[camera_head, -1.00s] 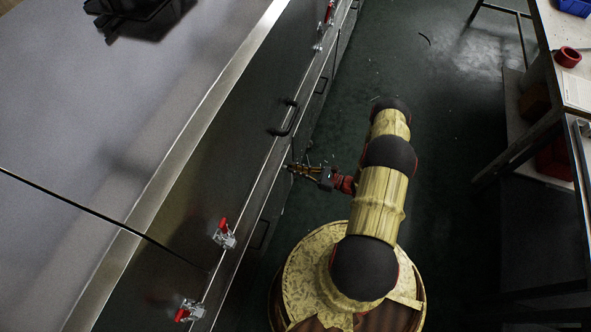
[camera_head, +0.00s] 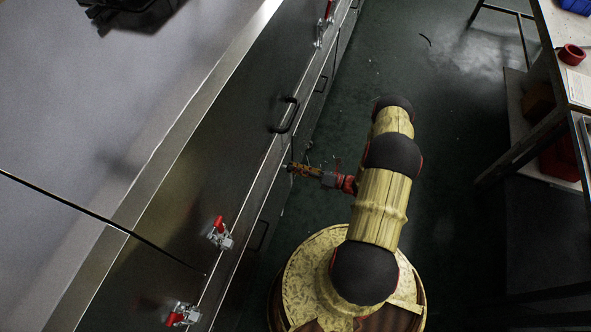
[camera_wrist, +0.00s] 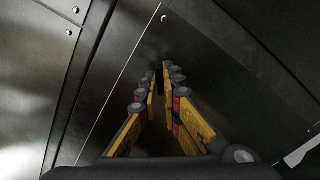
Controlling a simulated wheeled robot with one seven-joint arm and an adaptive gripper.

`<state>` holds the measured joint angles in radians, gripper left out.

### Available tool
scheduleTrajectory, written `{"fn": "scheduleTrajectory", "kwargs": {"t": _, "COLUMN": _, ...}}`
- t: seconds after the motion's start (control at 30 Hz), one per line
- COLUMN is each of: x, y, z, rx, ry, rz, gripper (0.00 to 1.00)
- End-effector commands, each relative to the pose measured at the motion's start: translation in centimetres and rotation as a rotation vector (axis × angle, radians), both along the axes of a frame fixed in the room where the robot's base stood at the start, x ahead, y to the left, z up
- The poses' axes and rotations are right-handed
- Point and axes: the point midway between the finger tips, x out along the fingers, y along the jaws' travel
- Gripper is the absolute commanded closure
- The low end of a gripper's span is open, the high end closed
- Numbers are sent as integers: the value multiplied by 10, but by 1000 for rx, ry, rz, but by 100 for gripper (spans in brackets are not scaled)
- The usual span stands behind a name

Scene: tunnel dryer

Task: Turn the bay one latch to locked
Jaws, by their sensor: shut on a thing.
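My gripper (camera_head: 291,167) is at the edge of the long dark metal side panel (camera_head: 215,150), left of my arm in the head view. In the wrist view its two yellow fingers (camera_wrist: 160,72) converge on the panel and are shut on a small dark part (camera_wrist: 158,83) between the tips. I take this part to be the bay one latch. It is mostly hidden by the fingers, so its angle and whether it is locked cannot be told.
Red-handled toggle clamps (camera_head: 220,234) (camera_head: 183,315) sit along the panel below, with another (camera_head: 327,14) at the top. A black handle (camera_head: 288,115) is just above my gripper.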

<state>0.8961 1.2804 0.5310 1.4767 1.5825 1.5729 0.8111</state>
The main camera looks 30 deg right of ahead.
Motion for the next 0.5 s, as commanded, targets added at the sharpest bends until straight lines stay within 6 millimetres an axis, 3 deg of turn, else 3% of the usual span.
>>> {"fn": "scheduleTrajectory", "kwargs": {"t": 0.5, "x": 1, "y": -1, "z": -2, "rx": 348, "ry": 273, "rz": -2, "gripper": 100}}
